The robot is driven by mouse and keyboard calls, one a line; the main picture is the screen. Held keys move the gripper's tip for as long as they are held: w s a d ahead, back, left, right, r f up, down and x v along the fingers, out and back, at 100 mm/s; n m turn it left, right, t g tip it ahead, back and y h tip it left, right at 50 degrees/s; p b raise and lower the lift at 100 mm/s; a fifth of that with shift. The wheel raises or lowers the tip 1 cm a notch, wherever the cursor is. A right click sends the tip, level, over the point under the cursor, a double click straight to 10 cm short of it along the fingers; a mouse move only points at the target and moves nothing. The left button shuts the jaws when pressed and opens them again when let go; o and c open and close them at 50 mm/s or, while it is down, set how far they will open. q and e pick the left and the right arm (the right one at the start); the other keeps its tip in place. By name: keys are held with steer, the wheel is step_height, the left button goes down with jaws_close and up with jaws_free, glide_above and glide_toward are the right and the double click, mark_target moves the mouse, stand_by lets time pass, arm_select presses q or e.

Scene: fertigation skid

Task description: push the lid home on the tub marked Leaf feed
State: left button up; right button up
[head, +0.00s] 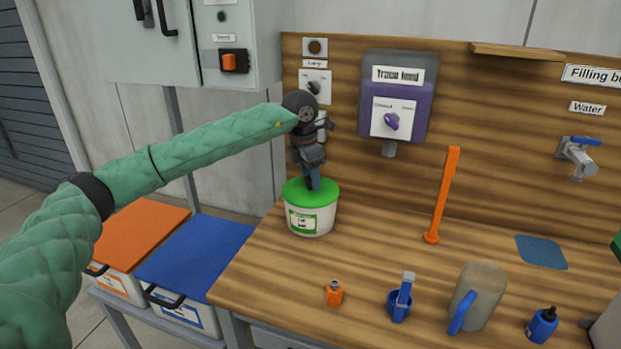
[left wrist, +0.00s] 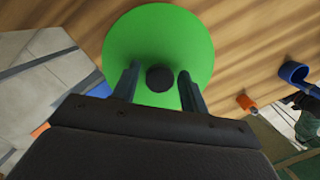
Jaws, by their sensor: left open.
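The white tub (head: 309,221) stands on the left end of the wooden bench, with a green-and-white label whose text is too small to read. Its green lid (head: 312,194) sits on top; I cannot tell whether it is fully seated. My left gripper (head: 314,187) points down at the lid from above. In the left wrist view the lid (left wrist: 150,30) fills the top middle. There my left gripper's fingers (left wrist: 157,80) are apart, with a dark round knob (left wrist: 160,78) between them. I cannot tell whether they touch the lid. My right gripper is not in view.
On the bench stand an orange bottle (head: 334,293), a blue cup (head: 399,304), a grey jug (head: 478,296), a blue bottle (head: 541,325) and an orange upright handle (head: 441,200). A purple tank (head: 399,95) hangs behind. Orange (head: 140,232) and blue (head: 193,258) lidded bins stand left of the bench.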

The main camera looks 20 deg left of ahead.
arm_select(q)
steer(key=shift+r+p, duration=0.4)
steer(key=shift+r, duration=1.45)
steer(key=o, duration=0.6)
steer(key=shift+c, duration=0.2)
steer(key=shift+r, duration=0.1)
step_height(320, 180, up, 9)
steer(key=p, duration=0.2)
steer(key=shift+p, duration=0.4)
steer(key=shift+f, duration=0.2)
